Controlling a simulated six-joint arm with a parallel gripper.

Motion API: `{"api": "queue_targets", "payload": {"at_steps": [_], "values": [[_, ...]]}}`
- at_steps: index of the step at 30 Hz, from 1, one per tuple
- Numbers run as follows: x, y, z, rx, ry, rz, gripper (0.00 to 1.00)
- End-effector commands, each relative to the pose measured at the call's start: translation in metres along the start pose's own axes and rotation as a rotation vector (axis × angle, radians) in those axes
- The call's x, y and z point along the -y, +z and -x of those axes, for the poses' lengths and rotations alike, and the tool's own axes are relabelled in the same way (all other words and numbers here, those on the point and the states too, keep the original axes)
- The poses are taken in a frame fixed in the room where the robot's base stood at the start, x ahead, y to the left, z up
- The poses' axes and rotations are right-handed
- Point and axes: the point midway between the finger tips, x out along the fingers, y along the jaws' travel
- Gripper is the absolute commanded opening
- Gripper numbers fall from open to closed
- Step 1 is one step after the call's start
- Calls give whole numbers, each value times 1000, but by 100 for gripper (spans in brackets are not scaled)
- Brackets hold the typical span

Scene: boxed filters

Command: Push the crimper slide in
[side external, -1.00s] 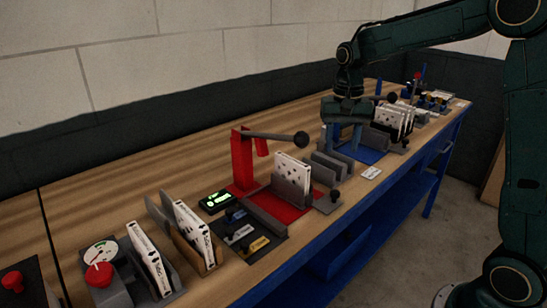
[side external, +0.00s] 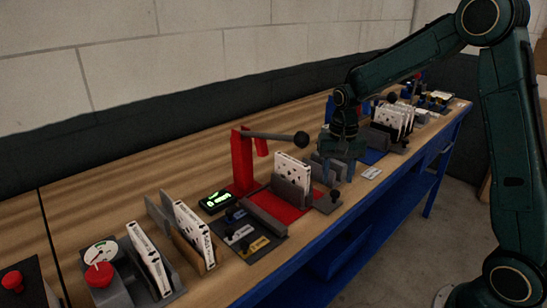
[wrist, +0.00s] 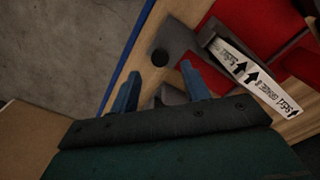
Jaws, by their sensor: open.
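The crimper is a red press (side external: 242,160) with a long lever ending in a black ball (side external: 301,139). Its slide (side external: 326,205) is grey, with a black knob (side external: 335,195) at the bench's front side; the knob also shows in the wrist view (wrist: 160,57). A white boxed filter (side external: 292,168) stands upright in a grey holder on the red base (side external: 272,199). It also shows in the wrist view (wrist: 243,70). My gripper (side external: 338,180) has blue fingers, open and empty, just behind and above the knob. In the wrist view the fingertips (wrist: 160,78) are close to the knob, apart from it.
Grey upright dividers (side external: 325,163) stand partly behind my gripper. A blue station with more boxed filters (side external: 395,117) stands farther back. A card (side external: 370,173) lies at the front edge. A small green display (side external: 216,201) and labelled switches (side external: 240,234) are left of the slide.

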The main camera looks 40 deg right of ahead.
Motion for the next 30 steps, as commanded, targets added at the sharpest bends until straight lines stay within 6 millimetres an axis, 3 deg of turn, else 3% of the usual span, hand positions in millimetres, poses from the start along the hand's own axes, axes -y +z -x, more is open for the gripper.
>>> {"api": "queue_targets", "payload": {"at_steps": [9,23,30], "values": [[0,0,-38,1,0,0,46],[0,0,-47,-1,-1,0,46],[0,0,-47,-1,-1,0,1]]}}
